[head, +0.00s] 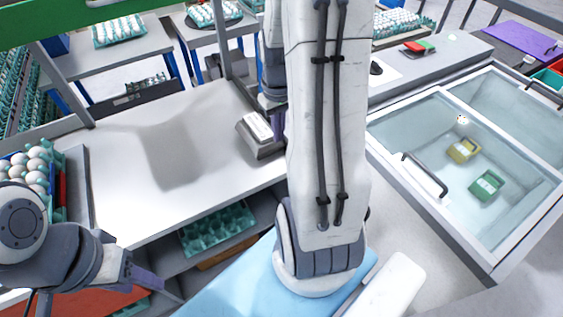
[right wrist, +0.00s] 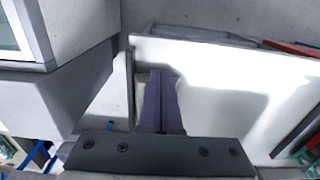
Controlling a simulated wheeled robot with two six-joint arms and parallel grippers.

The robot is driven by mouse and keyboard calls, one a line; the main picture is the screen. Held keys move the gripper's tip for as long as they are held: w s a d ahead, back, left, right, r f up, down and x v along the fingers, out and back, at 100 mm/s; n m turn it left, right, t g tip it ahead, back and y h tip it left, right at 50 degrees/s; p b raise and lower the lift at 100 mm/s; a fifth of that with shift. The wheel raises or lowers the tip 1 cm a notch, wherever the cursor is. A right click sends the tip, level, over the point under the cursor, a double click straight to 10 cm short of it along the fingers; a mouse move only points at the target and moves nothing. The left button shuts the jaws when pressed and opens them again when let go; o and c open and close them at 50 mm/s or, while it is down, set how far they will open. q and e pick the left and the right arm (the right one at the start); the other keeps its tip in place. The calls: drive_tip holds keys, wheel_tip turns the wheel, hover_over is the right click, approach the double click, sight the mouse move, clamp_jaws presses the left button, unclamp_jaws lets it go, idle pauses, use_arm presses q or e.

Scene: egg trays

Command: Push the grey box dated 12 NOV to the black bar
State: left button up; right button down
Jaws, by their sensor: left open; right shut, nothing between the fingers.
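A grey box (head: 262,137) with a white label on top sits on the white table near its right end. The label's date is too small to read. My right gripper (right wrist: 161,74) is shut and empty, its purple fingers together in the right wrist view. In the head view its fingers show only partly, just right of the box, beside my large white arm. I cannot tell whether they touch the box. My left gripper (head: 163,286) is open and empty in front of the table, at the lower left. I cannot clearly make out a black bar.
The white table (head: 130,150) is clear left of the box. An egg tray (head: 33,170) stands at its left end. A glass-topped chest (head: 400,125) with a yellow and a green carton stands to the right. A teal tray (head: 218,230) lies on the shelf below.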

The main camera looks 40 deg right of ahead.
sight(270, 144)
drive_tip(key=f, duration=1)
drive_tip(key=shift+s, duration=0.35)
drive_tip(key=w, duration=0.1)
drive_tip(key=w+p, duration=0.1)
drive_tip(key=shift+w+d, duration=0.3)
drive_tip(key=shift+w, duration=0.05)
drive_tip(key=shift+w+d+p, duration=0.15)
drive_tip(key=shift+w+p, duration=0.15)
drive_tip(key=shift+w, duration=0.45)
drive_tip(key=shift+w, duration=0.1)
drive_tip(key=shift+w+d, duration=0.3)
drive_tip(key=shift+w, duration=0.55)
